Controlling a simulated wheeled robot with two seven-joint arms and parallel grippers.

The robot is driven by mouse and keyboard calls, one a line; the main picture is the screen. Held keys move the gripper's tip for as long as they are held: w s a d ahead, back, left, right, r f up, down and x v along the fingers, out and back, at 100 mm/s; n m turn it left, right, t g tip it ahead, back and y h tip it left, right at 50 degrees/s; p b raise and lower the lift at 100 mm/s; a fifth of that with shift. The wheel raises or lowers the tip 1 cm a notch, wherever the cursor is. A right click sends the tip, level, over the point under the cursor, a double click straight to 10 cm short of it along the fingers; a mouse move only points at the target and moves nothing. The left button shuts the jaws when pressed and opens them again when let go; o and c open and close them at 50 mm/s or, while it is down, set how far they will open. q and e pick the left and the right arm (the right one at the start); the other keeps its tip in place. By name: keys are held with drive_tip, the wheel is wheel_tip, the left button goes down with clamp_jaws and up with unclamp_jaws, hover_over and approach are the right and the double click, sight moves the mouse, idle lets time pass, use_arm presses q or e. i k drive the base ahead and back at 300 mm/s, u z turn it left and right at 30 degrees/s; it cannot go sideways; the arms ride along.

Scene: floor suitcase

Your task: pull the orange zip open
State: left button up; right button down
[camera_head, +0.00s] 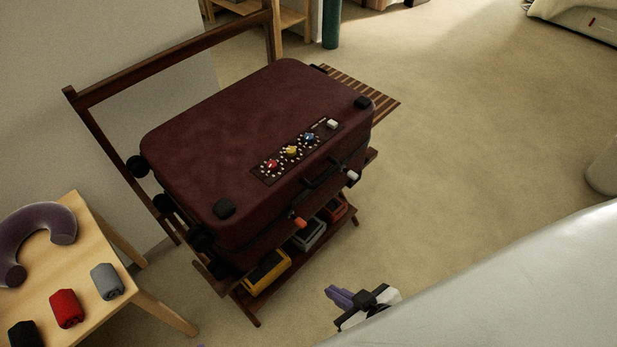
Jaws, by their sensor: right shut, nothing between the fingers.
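The closed dark red suitcase (220,135) lies flat on a wooden rack. A small orange zip pull (299,222) sits at its front side, left of the black handle (322,172). A white pull (352,176) sits further right on the same side. My right gripper (338,296), with purple fingers, is shut and empty. It appears below and right of the orange pull in the picture, clear of the suitcase. My left gripper does not show clearly; only a tiny purple speck touches the bottom edge.
Yellow (266,272), grey (309,234) and red (333,209) items lie on the rack's lower shelf. A wooden table (98,250) at left holds a purple neck pillow (40,240) and small rolled items. A large white surface (500,285) fills the lower right. Carpet between is clear.

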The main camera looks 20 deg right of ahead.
sight(300, 222)
drive_tip(key=z, duration=1.95)
drive_tip(key=k, duration=0.75)
drive_tip(key=u, duration=1.2)
drive_tip(key=i, duration=0.5)
